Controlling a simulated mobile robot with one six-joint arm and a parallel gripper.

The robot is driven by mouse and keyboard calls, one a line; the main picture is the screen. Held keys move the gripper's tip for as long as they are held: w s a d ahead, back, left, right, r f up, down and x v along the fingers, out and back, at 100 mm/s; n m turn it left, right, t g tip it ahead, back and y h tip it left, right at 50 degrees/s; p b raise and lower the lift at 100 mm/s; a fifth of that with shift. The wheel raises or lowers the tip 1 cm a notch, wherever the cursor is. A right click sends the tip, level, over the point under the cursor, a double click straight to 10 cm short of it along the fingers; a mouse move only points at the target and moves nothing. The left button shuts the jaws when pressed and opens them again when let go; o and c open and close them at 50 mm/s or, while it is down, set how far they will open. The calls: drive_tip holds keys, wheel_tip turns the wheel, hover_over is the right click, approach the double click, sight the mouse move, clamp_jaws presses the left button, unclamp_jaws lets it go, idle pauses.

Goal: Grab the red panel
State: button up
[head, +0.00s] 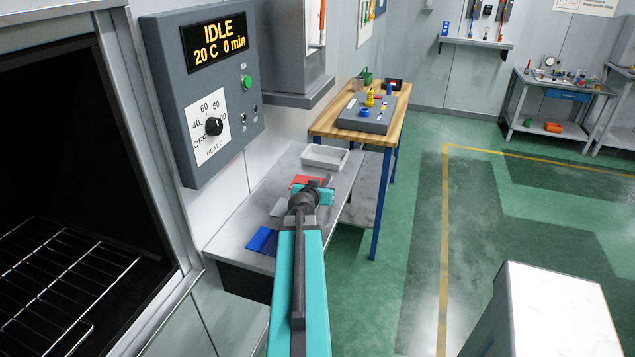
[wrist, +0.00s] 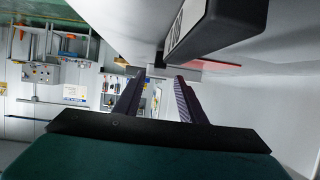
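The red panel (head: 303,180) lies flat on the grey metal bench in the head view, partly hidden behind my gripper (head: 326,186). In the wrist view, a thin red strip (wrist: 217,64), apparently the panel seen nearly edge-on, shows to the right of and beyond the fingertips. My gripper (wrist: 159,80) is open in the wrist view, with a clear gap between its two dark fingers. I see no red panel between them. The gripper hangs close to the bench by the red panel; whether it touches cannot be told.
On the bench (head: 345,190) lie a grey panel (head: 279,207) and a blue panel (head: 262,240) nearer me; a white tray (head: 325,156) stands behind. The control box (head: 205,85) and open oven (head: 70,190) are at left. A wooden table (head: 395,112) stands beyond. Floor at right is mostly clear.

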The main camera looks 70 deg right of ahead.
sight(326, 182)
drive_tip(key=shift+w+d+f, duration=0.1)
drive_tip(key=shift+d, duration=0.1)
idle(0.3)
drive_tip(key=shift+p+x, duration=1)
drive_tip(key=shift+x, duration=0.4)
drive_tip(key=shift+p+x, duration=0.45)
drive_tip(key=shift+x, duration=0.65)
drive_tip(key=shift+c, duration=0.2)
clamp_jaws()
